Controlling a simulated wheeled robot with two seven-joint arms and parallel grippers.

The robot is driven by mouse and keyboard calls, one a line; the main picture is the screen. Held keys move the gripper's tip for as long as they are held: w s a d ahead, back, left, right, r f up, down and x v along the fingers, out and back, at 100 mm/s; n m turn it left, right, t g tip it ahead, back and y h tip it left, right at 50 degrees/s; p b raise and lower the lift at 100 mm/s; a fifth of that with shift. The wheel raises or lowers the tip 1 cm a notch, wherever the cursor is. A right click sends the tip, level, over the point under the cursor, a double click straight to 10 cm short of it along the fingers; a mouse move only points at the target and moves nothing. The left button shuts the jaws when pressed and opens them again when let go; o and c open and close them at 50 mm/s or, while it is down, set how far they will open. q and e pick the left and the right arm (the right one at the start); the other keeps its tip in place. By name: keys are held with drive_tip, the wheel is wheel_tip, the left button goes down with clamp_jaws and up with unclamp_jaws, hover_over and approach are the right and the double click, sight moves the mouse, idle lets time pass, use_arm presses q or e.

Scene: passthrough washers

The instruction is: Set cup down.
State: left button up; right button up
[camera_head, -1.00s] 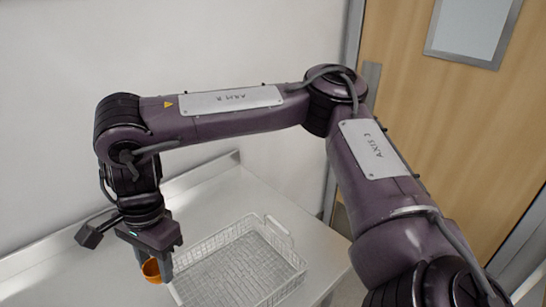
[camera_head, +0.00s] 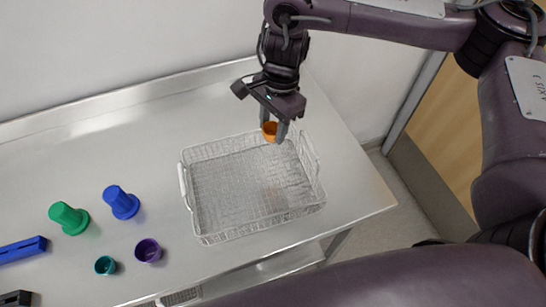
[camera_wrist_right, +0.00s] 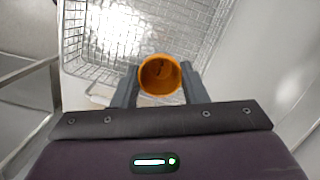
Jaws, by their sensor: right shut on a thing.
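My right gripper (camera_head: 273,131) is shut on an orange cup (camera_head: 270,131), with a finger on either side of it. They show in front of the far rim of the white wire basket (camera_head: 200,150); the height above it is hard to tell. In the right wrist view the cup (camera_wrist_right: 160,75) sits between the fingers of the gripper (camera_wrist_right: 160,88), its open mouth facing the camera. The basket (camera_wrist_right: 85,70) lies beyond it there. The basket is standing on the metal counter and looks empty. My left gripper is not in view.
On the counter (camera_head: 100,160), left of the basket, are a green cup (camera_head: 68,218), a blue cup (camera_head: 121,202), a teal cup (camera_head: 105,265), a purple cup (camera_head: 148,251) and a blue block (camera_head: 22,250). A wall runs behind. The counter ends at the right.

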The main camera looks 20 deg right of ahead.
wheel_tip(320, 180, down, 8)
drive_tip(key=shift+d+r, duration=0.15)
drive_tip(key=shift+r, duration=0.05)
drive_tip(key=shift+f, duration=0.6)
wheel_tip(320, 180, down, 3)
drive_tip(key=shift+f+b, duration=0.15)
drive_tip(key=shift+b, duration=0.2)
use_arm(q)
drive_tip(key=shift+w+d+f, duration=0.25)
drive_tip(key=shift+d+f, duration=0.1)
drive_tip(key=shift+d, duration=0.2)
use_arm(e)
drive_tip(key=shift+f, duration=0.15)
drive_tip(key=o, duration=0.9)
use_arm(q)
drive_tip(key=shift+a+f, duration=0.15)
use_arm(e)
drive_tip(key=shift+o, duration=0.2)
